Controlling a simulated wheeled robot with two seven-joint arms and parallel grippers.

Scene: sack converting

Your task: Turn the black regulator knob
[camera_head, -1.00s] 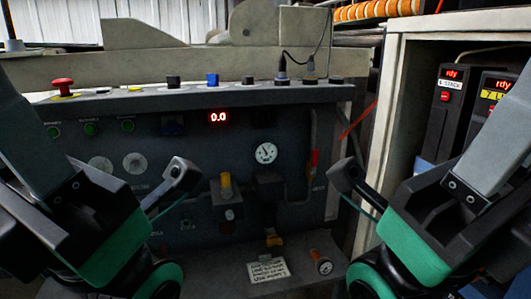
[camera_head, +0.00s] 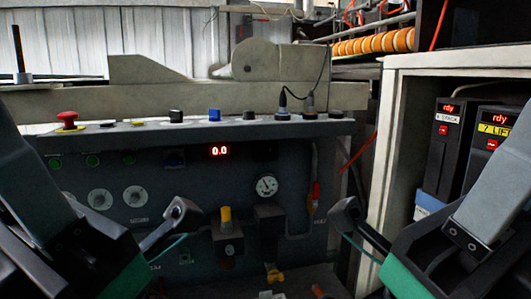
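A black block-shaped part (camera_head: 268,212), which looks like the regulator, sits on the dark panel (camera_head: 130,228) just below the round gauge (camera_head: 267,187). Its knob is hard to make out against the dark panel. A black knob (camera_head: 176,116) also stands on the ledge above. My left gripper (camera_head: 180,216) is in front of the panel, left of the yellow-topped valve. My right gripper (camera_head: 346,214) is right of the gauge and the red handle. Both are apart from the block. I see no object held, and the finger gaps are not clear.
The yellow-topped valve (camera_head: 226,218) and the red handle (camera_head: 315,192) stick out between my grippers. A red mushroom button (camera_head: 67,118) and several knobs line the ledge (camera_head: 230,130). A pale cabinet frame (camera_head: 385,125) with black display units (camera_head: 449,145) stands at the right.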

